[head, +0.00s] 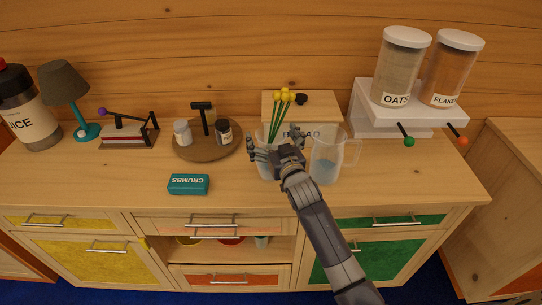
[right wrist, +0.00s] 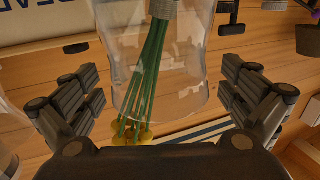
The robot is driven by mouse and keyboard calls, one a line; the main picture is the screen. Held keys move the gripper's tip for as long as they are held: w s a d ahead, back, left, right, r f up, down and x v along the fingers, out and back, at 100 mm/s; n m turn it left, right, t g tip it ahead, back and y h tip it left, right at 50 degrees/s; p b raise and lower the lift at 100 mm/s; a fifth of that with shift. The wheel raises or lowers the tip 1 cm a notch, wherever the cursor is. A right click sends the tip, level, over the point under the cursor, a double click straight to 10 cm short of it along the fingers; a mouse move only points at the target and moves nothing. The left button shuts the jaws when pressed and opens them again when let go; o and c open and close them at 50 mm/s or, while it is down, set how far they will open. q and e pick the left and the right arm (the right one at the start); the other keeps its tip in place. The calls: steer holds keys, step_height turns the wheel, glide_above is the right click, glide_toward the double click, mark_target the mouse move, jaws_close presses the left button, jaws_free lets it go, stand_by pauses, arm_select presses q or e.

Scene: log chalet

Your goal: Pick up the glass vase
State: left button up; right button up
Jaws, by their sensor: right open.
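The clear glass vase (head: 264,170) stands on the wooden sideboard and holds green stems with yellow round flowers (head: 284,96). In the head view my right gripper (head: 276,144) is at the vase, partly covering it, with fingers to its left and right. In the right wrist view the vase (right wrist: 188,75) lies between the spread fingers of the right gripper (right wrist: 158,92), with visible gaps on both sides. The right gripper is open and holds nothing. My left gripper is not in view.
A clear glass jug (head: 327,158) stands close to the right of the vase. A wooden bread box (head: 274,103) is behind it. A white shelf (head: 365,103) holds canisters.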

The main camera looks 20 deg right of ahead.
steer(key=c, duration=2.1)
steer(key=shift+w+r, duration=0.1)
steer(key=shift+r, duration=0.2)
steer(key=shift+c, duration=0.5)
